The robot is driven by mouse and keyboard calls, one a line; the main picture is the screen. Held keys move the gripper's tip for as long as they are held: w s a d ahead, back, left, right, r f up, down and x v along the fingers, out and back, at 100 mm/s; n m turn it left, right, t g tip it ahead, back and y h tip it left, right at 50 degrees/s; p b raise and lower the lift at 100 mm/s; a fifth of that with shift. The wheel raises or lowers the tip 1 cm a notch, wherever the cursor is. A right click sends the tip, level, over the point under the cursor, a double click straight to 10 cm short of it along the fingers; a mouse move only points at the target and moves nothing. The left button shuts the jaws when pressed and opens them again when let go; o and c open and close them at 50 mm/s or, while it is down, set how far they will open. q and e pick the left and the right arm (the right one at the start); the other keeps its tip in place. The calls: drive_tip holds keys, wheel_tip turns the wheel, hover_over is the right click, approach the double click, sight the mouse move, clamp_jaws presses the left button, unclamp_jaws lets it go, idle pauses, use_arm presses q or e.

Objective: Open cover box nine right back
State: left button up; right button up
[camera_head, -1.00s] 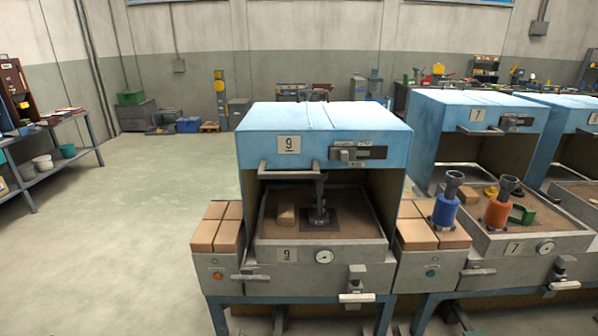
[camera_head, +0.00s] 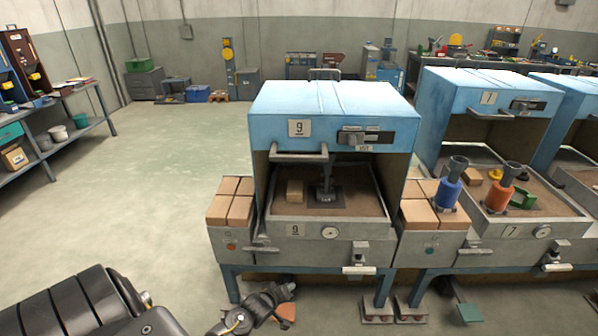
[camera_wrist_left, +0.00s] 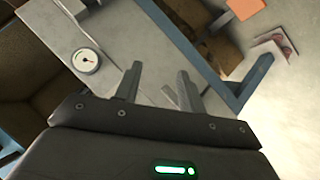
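Box nine has a blue cover (camera_head: 330,100) with a "9" plate on its front. My left gripper (camera_head: 284,300) is low in front of the box. In the left wrist view its fingers (camera_wrist_left: 158,84) are apart and look empty, with the box's grey front and gauge (camera_wrist_left: 86,60) beyond. My right gripper is out of view.
Side shelves with tan blocks (camera_head: 230,200) flank the box. Box seven (camera_head: 490,95) stands close on the right, with blue (camera_head: 448,190) and orange (camera_head: 498,195) pieces nearby. Small levers (camera_head: 358,270) stick out of the box fronts. The floor (camera_head: 160,180) on the left is open.

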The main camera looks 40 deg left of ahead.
use_arm(q)
drive_tip(key=w+a+r+n+t+y+p, duration=0.15)
drive_tip(key=w+r, duration=0.25)
drive_tip(key=r, duration=0.6)
drive_tip(key=w+a+r+n+t+h+p, duration=0.1)
drive_tip(key=w+a+r+n+t, duration=0.15)
drive_tip(key=r, duration=0.85)
drive_tip(key=n+t+y+p, duration=0.2)
drive_tip(key=n+t, duration=0.1)
drive_tip(key=n, duration=0.2)
approach(297, 160)
drive_tip(key=w, duration=0.1)
drive_tip(key=p+x, duration=0.1)
drive_tip(key=x, duration=0.9)
drive_tip(key=shift+a+p, duration=0.1)
drive_tip(key=shift+p, duration=0.3)
drive_tip(key=shift+w, duration=0.1)
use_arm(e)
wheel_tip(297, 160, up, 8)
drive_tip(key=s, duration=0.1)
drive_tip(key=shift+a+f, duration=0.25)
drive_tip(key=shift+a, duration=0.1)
use_arm(q)
drive_tip(key=shift+c, duration=0.3)
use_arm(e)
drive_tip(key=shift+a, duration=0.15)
use_arm(q)
clamp_jaws()
